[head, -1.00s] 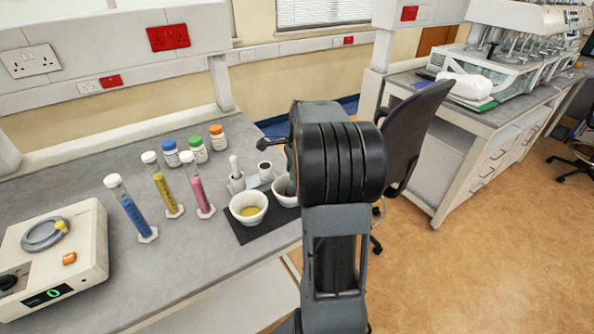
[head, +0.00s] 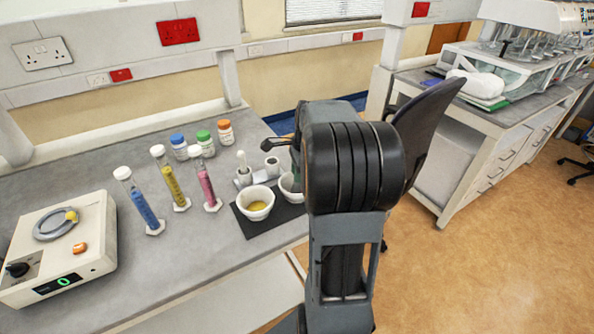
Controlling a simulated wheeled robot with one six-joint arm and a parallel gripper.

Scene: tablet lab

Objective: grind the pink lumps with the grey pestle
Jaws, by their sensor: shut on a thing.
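A white mortar (head: 269,198) with yellow powder stands on a dark mat (head: 250,228). A second white mortar (head: 287,188) stands right of it, partly hidden behind my arm; its contents are not visible. A white pestle (head: 241,158) stands upright in a light holder (head: 244,178) behind the mortars. An empty-looking round cup (head: 272,164) is beside it. I see neither the grey pestle nor the pink lumps. My arm's large dark joint covers the area of the second mortar, and my gripper's fingers are hidden behind it.
Tubes with blue (head: 144,210), yellow (head: 173,185) and pink (head: 207,186) contents stand left of the mat. Capped jars (head: 204,142) stand behind. The front of the bench is clear.

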